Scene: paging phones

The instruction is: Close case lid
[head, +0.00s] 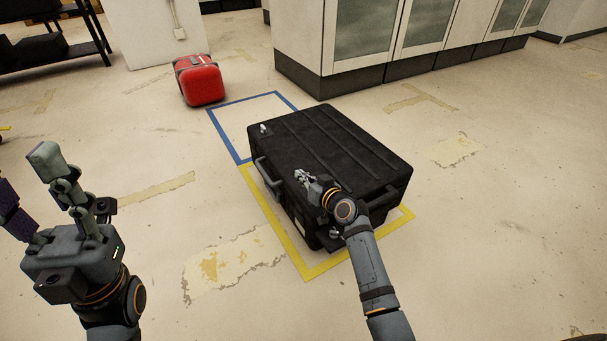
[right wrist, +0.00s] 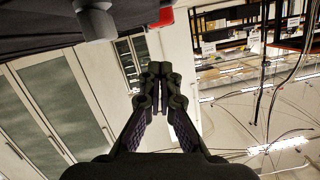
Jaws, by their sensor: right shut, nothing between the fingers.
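The black case (head: 335,148) lies on the floor inside the yellow taped outline. Its lid is down over the base in the head view, with a handle (head: 268,178) on its left side. I cannot tell whether its latches are fastened. My right gripper (head: 303,176) is shut and empty at the near edge of the case; whether it touches the lid I cannot tell. It also shows in the right wrist view (right wrist: 158,75), with a dark part of the case (right wrist: 40,25) at the top left. My left gripper (head: 58,170) is raised at the left, away from the case, with its fingers apart.
A red case (head: 201,82) stands on the floor behind, to the left. A blue taped outline (head: 240,152) adjoins the yellow taped outline (head: 305,277). White cabinets (head: 400,35) stand behind the black case. The floor left and right of it is clear.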

